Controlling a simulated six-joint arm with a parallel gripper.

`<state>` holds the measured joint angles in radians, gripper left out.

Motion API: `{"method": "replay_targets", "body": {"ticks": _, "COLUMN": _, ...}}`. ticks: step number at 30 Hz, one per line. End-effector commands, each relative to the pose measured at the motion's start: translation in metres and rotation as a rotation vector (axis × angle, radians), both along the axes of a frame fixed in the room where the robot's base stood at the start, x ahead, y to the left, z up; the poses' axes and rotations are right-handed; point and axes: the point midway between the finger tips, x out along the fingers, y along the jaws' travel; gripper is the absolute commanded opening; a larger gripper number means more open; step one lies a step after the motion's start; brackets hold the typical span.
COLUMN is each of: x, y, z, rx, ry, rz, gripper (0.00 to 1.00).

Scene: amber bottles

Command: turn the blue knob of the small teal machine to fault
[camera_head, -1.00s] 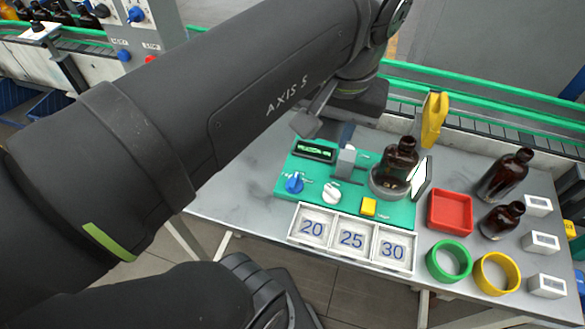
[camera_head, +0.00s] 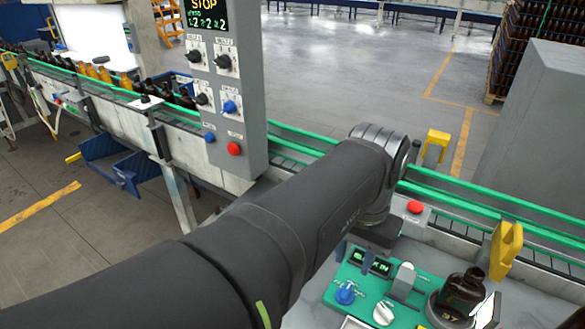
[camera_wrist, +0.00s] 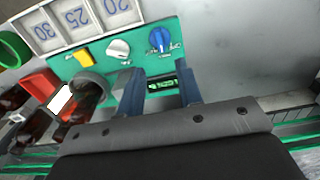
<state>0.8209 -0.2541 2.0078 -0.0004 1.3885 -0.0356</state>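The small teal machine (camera_head: 325,295) stands on the grey table at the lower right of the head view; its panel (camera_wrist: 120,62) also shows in the wrist view. Its blue knob (camera_head: 345,294) sits at the panel's left; in the wrist view the blue knob (camera_wrist: 160,40) is just beyond my fingers, with printing around it too small to read. My gripper (camera_wrist: 159,76) is open and empty, its two blue fingers apart on either side of the small green display (camera_wrist: 162,86). The fingers are apart from the knob. In the head view my arm partly hides the gripper.
A white knob (camera_wrist: 118,49) is beside the blue one, with a yellow button (camera_wrist: 83,57) further along. A brown bottle (camera_head: 462,291) stands in a round holder on the machine. A numbered tray (camera_wrist: 80,18) lies along its edge. A large control panel (camera_head: 205,75) stands behind.

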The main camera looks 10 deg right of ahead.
Motion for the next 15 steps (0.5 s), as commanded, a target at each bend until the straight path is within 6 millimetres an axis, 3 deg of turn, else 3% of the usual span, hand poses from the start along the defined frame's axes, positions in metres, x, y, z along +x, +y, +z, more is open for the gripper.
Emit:
{"method": "replay_targets", "body": {"ticks": 9, "x": -0.001, "y": 0.001, "z": -0.066, "rx": 0.005, "ry": 0.004, "rz": 0.0, "gripper": 0.33}}
{"method": "replay_targets", "body": {"ticks": 15, "x": 0.0, "y": 0.0, "z": -0.089, "rx": 0.001, "ry": 0.001, "rz": 0.0, "gripper": 0.33}}
